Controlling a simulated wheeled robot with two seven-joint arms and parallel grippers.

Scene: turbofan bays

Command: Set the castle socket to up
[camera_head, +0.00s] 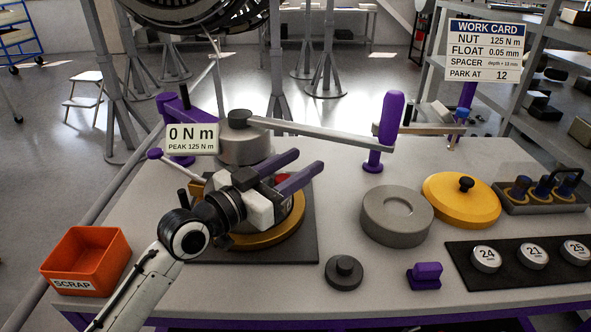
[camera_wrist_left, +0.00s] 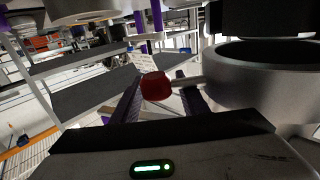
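A grey cylinder with a dark cap (camera_head: 243,148), which looks like the castle socket, stands at the back of the turbofan fixture under a long grey bar (camera_head: 320,133). My left gripper (camera_head: 309,160) is in front of it, over the gold ring (camera_head: 262,240), its two purple fingers apart. In the left wrist view a red knob (camera_wrist_left: 156,86) on a short rod lies between or just beyond the fingers; contact cannot be told. The rod meets a large grey round body (camera_wrist_left: 262,88) at right. The gripper hides much of the fixture. My right gripper is not in view.
A sign (camera_head: 192,139) reads 0 N m, peak 125 N m. An orange scrap bin (camera_head: 88,258) stands left. A grey ring block (camera_head: 397,217), yellow lid (camera_head: 461,203), dark round weight (camera_head: 344,272) and purple block (camera_head: 425,275) stand right. The front middle table is mostly clear.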

